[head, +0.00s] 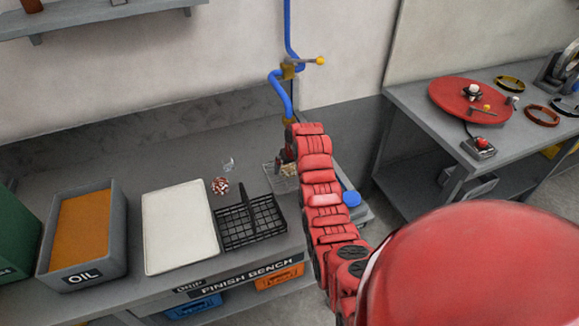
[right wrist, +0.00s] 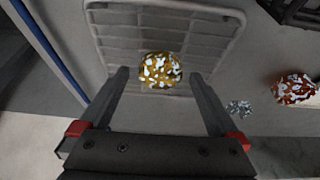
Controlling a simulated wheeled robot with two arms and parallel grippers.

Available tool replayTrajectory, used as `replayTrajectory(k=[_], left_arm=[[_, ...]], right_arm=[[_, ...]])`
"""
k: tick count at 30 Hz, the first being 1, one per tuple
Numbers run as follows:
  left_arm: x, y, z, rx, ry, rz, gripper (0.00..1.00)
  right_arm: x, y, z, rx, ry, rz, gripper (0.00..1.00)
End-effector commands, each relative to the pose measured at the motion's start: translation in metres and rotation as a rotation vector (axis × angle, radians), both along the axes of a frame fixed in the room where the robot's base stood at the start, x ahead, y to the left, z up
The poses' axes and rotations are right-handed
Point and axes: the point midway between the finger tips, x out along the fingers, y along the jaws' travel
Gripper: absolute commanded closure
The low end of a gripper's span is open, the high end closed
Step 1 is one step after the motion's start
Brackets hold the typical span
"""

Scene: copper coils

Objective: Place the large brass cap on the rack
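The brass cap (right wrist: 160,70), golden with pale flecks, is in the right wrist view. It lies on a pale wire tray (right wrist: 115,45), which stands at the bench's right end in the head view (head: 284,188). My right gripper (right wrist: 159,76) is open, with its fingertips either side of the cap and a gap on both sides. I cannot tell how high the tips are above it. In the head view my right gripper (head: 284,160) hides most of the cap. A black gridded rack (head: 250,237) stands on the bench left of the tray. My left gripper is not in view.
A red-and-white speckled piece (head: 220,186) and a small silvery piece (head: 228,164) lie behind the rack. A white tray (head: 178,225) and a grey OIL bin (head: 112,262) stand further left. A blue pipe (head: 283,95) rises behind my right gripper.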

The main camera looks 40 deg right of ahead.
Motion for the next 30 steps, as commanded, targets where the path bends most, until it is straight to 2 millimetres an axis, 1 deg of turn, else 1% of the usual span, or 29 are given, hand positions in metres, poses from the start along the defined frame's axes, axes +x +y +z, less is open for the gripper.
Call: replayTrajectory(k=[5, 8, 11, 16, 20, 21, 23, 24, 27, 30], left_arm=[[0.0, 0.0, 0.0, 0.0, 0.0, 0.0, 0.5], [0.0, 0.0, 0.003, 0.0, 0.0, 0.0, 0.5], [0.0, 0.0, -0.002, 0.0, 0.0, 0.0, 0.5], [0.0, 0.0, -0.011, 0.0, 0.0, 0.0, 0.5], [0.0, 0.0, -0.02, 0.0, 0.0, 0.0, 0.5], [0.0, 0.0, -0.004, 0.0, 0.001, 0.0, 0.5], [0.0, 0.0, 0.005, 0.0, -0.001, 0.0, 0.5], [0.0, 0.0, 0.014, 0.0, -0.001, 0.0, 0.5], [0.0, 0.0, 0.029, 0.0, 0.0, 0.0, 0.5], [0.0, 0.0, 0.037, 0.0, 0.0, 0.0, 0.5]], right_arm=[[0.0, 0.0, 0.0, 0.0, 0.0, 0.0, 0.03], [0.0, 0.0, 0.005, 0.0, -0.001, 0.0, 0.03], [-0.002, 0.0, 0.009, 0.0, -0.002, 0.0, 0.03], [-0.012, 0.003, 0.031, -0.002, -0.004, 0.0, 0.03], [-0.022, 0.005, 0.059, -0.004, -0.008, -0.001, 0.03], [-0.027, 0.006, 0.079, -0.002, -0.005, -0.001, 0.03], [-0.033, 0.007, 0.093, -0.002, -0.004, -0.002, 0.03], [-0.036, 0.008, 0.101, -0.002, -0.001, -0.002, 0.03], [-0.04, 0.009, 0.109, 0.0, -0.001, 0.0, 0.03], [-0.042, 0.01, 0.114, 0.0, -0.001, 0.0, 0.03]])
